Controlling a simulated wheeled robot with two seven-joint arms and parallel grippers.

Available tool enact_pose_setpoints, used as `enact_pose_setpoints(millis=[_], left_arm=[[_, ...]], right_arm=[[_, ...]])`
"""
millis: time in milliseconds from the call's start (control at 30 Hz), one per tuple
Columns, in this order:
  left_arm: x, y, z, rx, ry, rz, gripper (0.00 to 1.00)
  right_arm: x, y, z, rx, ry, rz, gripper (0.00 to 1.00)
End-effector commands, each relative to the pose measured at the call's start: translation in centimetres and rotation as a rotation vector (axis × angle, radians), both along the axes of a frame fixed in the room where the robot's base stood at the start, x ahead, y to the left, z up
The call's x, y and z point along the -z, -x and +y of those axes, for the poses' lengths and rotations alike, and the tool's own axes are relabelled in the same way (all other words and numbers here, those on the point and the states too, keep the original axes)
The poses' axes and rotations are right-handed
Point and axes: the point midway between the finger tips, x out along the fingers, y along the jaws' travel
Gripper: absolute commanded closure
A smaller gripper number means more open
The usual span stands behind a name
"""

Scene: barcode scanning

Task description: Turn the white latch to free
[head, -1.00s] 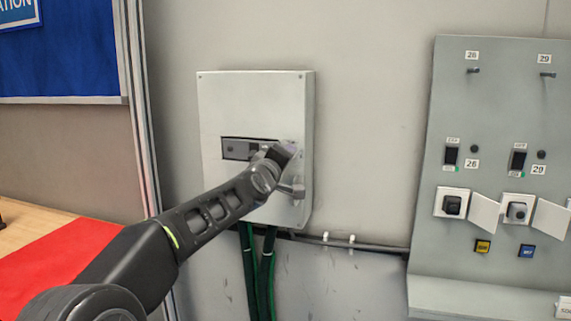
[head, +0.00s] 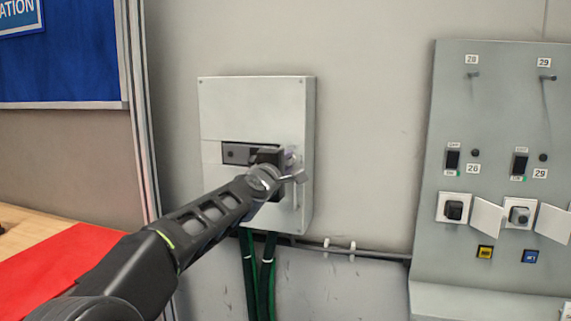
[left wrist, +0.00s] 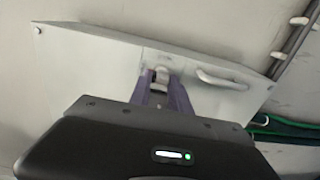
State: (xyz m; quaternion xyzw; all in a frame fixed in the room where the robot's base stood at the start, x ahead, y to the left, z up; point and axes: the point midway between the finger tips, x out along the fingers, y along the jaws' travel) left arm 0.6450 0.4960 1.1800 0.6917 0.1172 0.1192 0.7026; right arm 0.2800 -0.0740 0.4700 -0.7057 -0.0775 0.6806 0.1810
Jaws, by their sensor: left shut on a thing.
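A light grey wall box (head: 250,108) hangs on the wall in the head view, with a dark panel (head: 235,153) on its front. My left gripper (head: 291,160) is at the right side of the box front, and my wrist hides much of that area. In the left wrist view my gripper's purple fingers (left wrist: 161,86) are closed on the white latch (left wrist: 160,74), a small pale piece standing out from the box. A curved pale handle (left wrist: 222,79) is beside it on the box, apart from the fingers. My right gripper is not in view.
A grey control panel (head: 500,110) with switches and small open covers stands to the right. Green and black cables (head: 258,270) run down below the box. A red mat (head: 55,265) lies on the wooden table at the lower left.

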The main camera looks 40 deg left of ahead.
Motion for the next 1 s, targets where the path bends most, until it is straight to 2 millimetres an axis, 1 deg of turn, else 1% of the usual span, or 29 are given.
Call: enact_pose_setpoints(millis=[233, 267, 500, 833, 933, 1000], left_arm=[[0.1, 0.0, 0.0, -0.001, 0.001, 0.001, 1.0], [0.1, 0.0, 0.0, -0.001, 0.001, 0.001, 0.76], [0.1, 0.0, 0.0, 0.0, 0.0, 0.001, 0.56], [0.0, 0.2, -0.1, 0.0, -0.001, 0.0, 0.55], [-0.1, 1.0, -0.3, 0.0, 0.0, -0.001, 0.55], [-0.1, 1.8, -0.6, 0.0, 0.0, -0.001, 0.55]], right_arm=[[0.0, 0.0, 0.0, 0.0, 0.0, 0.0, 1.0], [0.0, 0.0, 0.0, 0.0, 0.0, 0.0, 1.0], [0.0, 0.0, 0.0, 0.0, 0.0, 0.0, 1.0], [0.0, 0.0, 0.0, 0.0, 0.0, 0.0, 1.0], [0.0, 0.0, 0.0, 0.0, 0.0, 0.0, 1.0], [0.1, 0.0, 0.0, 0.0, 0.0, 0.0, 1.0]])
